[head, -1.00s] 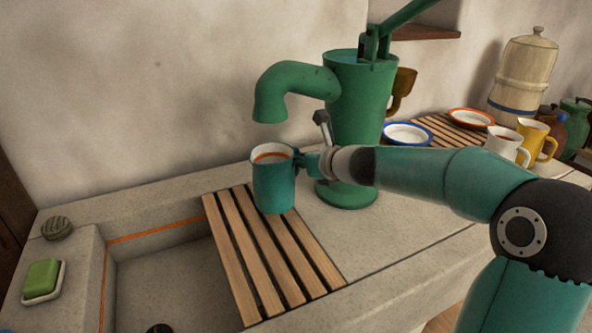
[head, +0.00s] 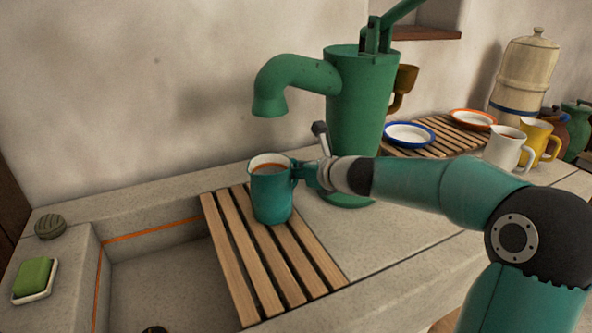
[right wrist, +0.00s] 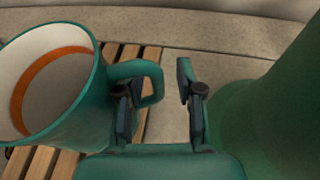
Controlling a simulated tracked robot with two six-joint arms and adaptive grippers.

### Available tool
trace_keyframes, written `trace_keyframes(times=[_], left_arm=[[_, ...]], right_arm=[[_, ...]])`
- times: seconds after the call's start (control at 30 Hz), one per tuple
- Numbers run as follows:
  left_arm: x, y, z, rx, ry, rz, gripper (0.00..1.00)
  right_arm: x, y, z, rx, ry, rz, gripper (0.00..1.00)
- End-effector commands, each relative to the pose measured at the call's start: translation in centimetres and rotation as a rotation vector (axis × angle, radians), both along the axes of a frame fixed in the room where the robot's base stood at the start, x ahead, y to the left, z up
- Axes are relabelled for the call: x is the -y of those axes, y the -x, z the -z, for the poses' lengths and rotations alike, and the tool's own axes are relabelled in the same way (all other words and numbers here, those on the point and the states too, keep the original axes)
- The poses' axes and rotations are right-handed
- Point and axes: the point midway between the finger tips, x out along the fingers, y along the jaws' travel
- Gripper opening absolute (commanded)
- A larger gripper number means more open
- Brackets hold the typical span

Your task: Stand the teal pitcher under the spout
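The teal pitcher (head: 272,195) appears to stand upright on the slatted wooden rack (head: 232,262). Its open top shows a white inside with an orange band. It is below the mouth of the green pump's spout (head: 270,103), with a clear gap between. My right gripper (head: 308,174) is at the pitcher's handle, on its right side. In the right wrist view the two fingers (right wrist: 160,100) are spread apart. One finger is at the loop of the handle (right wrist: 155,78), and the handle's outer bar lies between them without filling the gap. My left gripper is out of view.
The green pump body (head: 358,115) stands close behind my right gripper. A stone sink basin (head: 165,280) opens left of the rack, with green soap (head: 34,276) beyond it. Plates (head: 409,134), a white mug (head: 506,150) and a yellow mug (head: 538,141) stand at right.

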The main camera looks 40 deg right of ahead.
Motion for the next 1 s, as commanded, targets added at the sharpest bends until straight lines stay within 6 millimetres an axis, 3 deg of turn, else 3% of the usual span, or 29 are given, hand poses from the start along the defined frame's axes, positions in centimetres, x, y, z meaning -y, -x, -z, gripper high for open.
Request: trace_keyframes(times=[0.27, 0.7, 1.0], left_arm=[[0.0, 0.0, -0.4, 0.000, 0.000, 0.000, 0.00], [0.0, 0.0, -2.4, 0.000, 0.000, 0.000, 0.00], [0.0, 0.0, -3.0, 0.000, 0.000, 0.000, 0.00]], right_arm=[[0.0, 0.7, -0.6, 0.001, 0.000, 0.000, 0.37], [-0.8, 8.2, -3.9, 0.001, 0.002, 0.002, 0.37], [-1.2, 10.9, -4.7, 0.000, 0.000, -0.001, 0.37]])
